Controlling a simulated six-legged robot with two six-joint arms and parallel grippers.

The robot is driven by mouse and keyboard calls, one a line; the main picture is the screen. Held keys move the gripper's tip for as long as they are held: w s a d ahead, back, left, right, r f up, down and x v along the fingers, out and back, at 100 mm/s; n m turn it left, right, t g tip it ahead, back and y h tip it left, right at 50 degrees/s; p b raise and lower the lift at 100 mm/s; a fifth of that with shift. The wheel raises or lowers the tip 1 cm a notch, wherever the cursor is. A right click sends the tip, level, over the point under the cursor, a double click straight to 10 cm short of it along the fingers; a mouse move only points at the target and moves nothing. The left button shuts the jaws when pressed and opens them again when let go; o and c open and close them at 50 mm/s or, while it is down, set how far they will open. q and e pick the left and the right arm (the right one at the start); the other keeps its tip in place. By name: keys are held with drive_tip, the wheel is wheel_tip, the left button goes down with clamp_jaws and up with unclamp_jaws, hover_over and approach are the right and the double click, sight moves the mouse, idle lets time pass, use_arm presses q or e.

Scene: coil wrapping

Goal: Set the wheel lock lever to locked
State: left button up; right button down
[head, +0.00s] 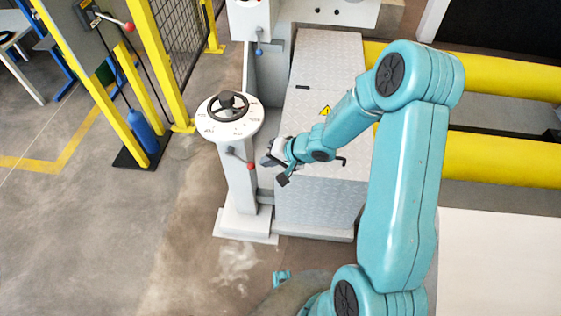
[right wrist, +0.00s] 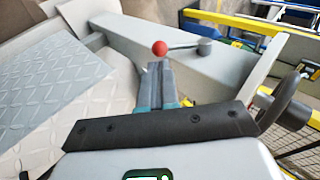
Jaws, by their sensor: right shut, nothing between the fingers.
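The wheel lock lever, a short rod with a red ball knob (head: 250,166), sticks out from the side of a white pedestal below a dark handwheel (head: 228,105). In the right wrist view the red knob (right wrist: 159,47) sits just beyond my fingertips, its rod running right to a grey hub (right wrist: 205,46). My right gripper (head: 268,160) is shut and empty, close to the knob on its right side in the head view. I cannot tell whether the fingertips touch it. The lever's lock markings are not readable. My left gripper is not in view.
The pedestal's round white top (head: 210,128) has small marks around the wheel. A grey tread-plate cover (head: 318,195) lies close on the right. A blue-knobbed lever (head: 259,50) is behind. Yellow fence posts (head: 148,60) stand left. The floor in front is clear.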

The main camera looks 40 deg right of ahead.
sight(253, 166)
drive_tip(key=b+x, duration=0.1)
drive_tip(key=x, duration=0.2)
drive_tip(key=shift+a+f+b, duration=0.1)
drive_tip(key=shift+f+b, duration=0.2)
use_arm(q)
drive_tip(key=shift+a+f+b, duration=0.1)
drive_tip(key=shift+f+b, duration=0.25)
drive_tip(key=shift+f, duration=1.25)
use_arm(e)
drive_tip(key=shift+w+a+f, duration=0.15)
drive_tip(key=shift+w+f, duration=0.2)
drive_tip(key=shift+w, duration=0.25)
drive_tip(key=shift+f, duration=0.1)
use_arm(q)
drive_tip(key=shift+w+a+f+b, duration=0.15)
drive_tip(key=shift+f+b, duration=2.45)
drive_tip(key=shift+b, duration=0.1)
use_arm(e)
drive_tip(key=w+a+f+m+t+y, duration=0.1)
drive_tip(key=w+a+f+t+y, duration=0.2)
drive_tip(key=f+t, duration=0.3)
drive_tip(key=shift+w+f+y, duration=0.4)
drive_tip(key=shift+f+y, duration=0.3)
drive_tip(key=shift+f, duration=0.05)
drive_tip(key=shift+w+a, duration=0.1)
drive_tip(key=shift+a, duration=0.15)
